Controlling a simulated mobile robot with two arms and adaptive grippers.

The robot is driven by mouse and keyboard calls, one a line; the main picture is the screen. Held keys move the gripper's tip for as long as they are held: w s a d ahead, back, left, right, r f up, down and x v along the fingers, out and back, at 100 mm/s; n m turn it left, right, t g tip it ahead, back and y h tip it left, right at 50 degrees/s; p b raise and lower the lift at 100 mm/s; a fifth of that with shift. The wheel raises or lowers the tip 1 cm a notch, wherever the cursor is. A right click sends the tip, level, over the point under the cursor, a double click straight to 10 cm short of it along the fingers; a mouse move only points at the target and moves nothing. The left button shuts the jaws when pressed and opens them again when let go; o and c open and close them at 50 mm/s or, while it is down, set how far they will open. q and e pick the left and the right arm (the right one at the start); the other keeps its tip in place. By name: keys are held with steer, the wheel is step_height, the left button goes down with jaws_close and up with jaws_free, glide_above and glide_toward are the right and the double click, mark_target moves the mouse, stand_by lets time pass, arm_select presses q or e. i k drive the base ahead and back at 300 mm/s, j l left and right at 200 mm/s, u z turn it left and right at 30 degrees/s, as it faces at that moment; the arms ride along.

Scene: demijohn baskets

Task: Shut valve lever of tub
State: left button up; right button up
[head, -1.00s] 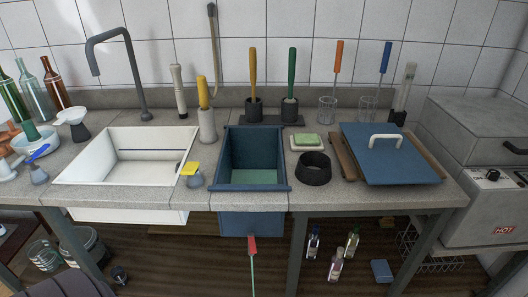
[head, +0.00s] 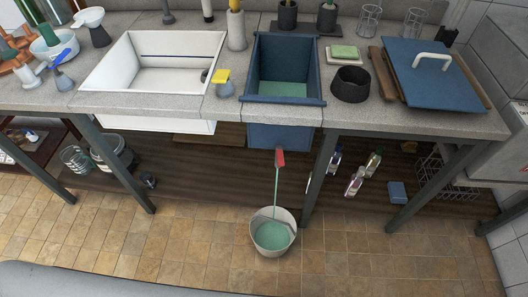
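The blue tub (head: 285,100) is set into the grey counter, with pale green liquid (head: 280,89) in its bottom. The red valve lever (head: 280,158) shows below the tub's front, under the counter edge. A thin green stream (head: 276,190) runs down from beside the lever into a white bucket (head: 265,249) on the floor. Green liquid (head: 272,236) stands in the bucket. Neither of my grippers is in view.
A white sink (head: 108,72) is left of the tub, and a blue lid (head: 435,75) with a white handle lies to the right. Table legs (head: 318,180) flank the space below. Several small bottles (head: 355,183) stand on the low shelf. The tiled floor (head: 370,255) in front is mostly clear.

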mark_target(280, 160)
steer(key=k, duration=1.45)
